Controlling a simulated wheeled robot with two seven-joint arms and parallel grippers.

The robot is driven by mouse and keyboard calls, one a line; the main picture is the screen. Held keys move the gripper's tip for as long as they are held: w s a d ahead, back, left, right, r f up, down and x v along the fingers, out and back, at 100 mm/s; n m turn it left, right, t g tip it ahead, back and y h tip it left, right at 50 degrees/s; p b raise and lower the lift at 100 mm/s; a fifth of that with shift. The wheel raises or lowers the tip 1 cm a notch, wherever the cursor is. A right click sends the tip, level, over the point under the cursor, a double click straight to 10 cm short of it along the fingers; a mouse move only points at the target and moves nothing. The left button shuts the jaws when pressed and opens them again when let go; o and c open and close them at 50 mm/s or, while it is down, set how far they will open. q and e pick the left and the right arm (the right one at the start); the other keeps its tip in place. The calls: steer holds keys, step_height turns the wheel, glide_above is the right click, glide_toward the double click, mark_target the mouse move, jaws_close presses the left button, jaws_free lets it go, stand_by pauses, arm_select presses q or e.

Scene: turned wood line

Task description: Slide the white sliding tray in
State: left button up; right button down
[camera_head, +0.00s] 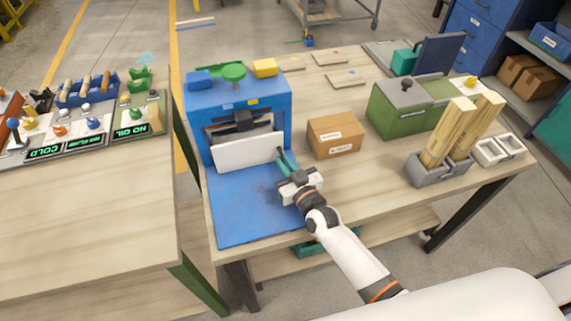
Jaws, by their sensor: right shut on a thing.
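The white sliding tray (240,152) shows as a pale panel at the front opening of the blue machine (208,98), above a blue plate (240,205). My right gripper (281,155) is at the tray's right end, with its dark green fingers pointing up and left. It is shut at the tray's edge; the exact contact is small and partly hidden by the fingers. The inside of the machine behind the tray is dark and mostly hidden. My left gripper is not in view.
A cardboard box (335,137) stands close to the right of my right gripper. Farther right are a green machine (395,112) and a grey holder (430,172) with wooden boards (448,133). Another table (90,210) with control panels stands at left. The blue plate's front is clear.

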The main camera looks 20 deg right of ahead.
steer(key=c, duration=1.6)
jaws_free()
steer(key=shift+w+r, duration=0.2)
steer(key=shift+o, duration=0.6)
steer(key=shift+w+f, duration=0.15)
steer(key=shift+f, duration=0.05)
steer(key=b+v, duration=0.1)
steer(key=v, duration=1.1)
steer(key=shift+r, duration=0.1)
